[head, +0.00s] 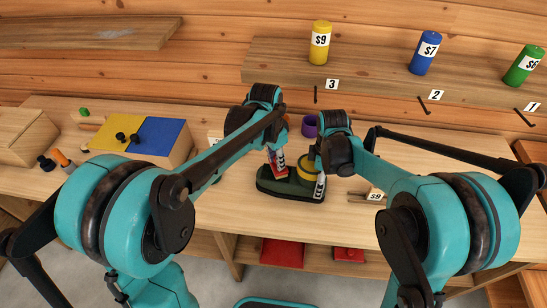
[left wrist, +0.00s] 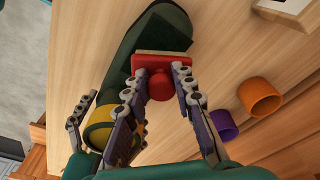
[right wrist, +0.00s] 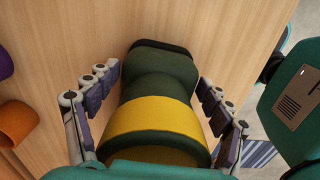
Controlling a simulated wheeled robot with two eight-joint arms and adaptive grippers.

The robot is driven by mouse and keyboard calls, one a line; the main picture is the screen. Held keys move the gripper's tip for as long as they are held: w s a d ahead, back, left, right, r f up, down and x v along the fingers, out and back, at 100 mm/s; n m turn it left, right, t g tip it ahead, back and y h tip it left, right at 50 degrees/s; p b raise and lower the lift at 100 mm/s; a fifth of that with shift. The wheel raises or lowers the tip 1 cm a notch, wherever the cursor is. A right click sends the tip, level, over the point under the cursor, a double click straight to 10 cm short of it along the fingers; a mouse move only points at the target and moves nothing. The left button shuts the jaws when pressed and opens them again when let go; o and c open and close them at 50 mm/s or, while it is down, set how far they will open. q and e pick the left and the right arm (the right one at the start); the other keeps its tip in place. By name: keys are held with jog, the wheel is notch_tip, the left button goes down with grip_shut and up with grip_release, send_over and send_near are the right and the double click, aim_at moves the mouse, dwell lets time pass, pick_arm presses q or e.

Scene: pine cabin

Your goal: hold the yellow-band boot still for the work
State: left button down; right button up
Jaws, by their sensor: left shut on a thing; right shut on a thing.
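The yellow-band boot (head: 288,190) is dark green and stands on the table, its toe toward the left in the head view. Its yellow band (right wrist: 150,118) circles the shaft in the right wrist view. My right gripper (right wrist: 157,78) is shut on the shaft, one finger on each side. My left gripper (left wrist: 160,72) is shut on the knob of a red tool (left wrist: 152,64) with a pale underside, which lies over the front of the boot. The yellow band also shows in the left wrist view (left wrist: 98,135). The tool's contact with the boot is partly hidden.
A purple ring (head: 309,125) and an orange ring (left wrist: 260,97) stand behind the boot. A box with yellow and blue lids (head: 155,137) is at the left. Yellow (head: 320,43), blue (head: 424,53) and green (head: 523,66) cans stand on the wall shelf (head: 375,77).

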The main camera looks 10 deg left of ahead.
pick_arm(q)
jog(key=shift+a, duration=1.25)
pick_arm(e)
jog(key=shift+f, duration=0.15)
pick_arm(q)
notch_tip(320, 180, up, 8)
jog(key=shift+r, duration=0.15)
jog(key=shift+d, duration=0.1)
pick_arm(e)
jog(key=o, duration=1.5)
jog(key=shift+o, duration=0.2)
jog(key=shift+w, duration=0.15)
pick_arm(q)
jog(key=shift+w, duration=0.2)
pick_arm(e)
notch_tip(320, 180, up, 12)
jog(key=shift+r, duration=0.1)
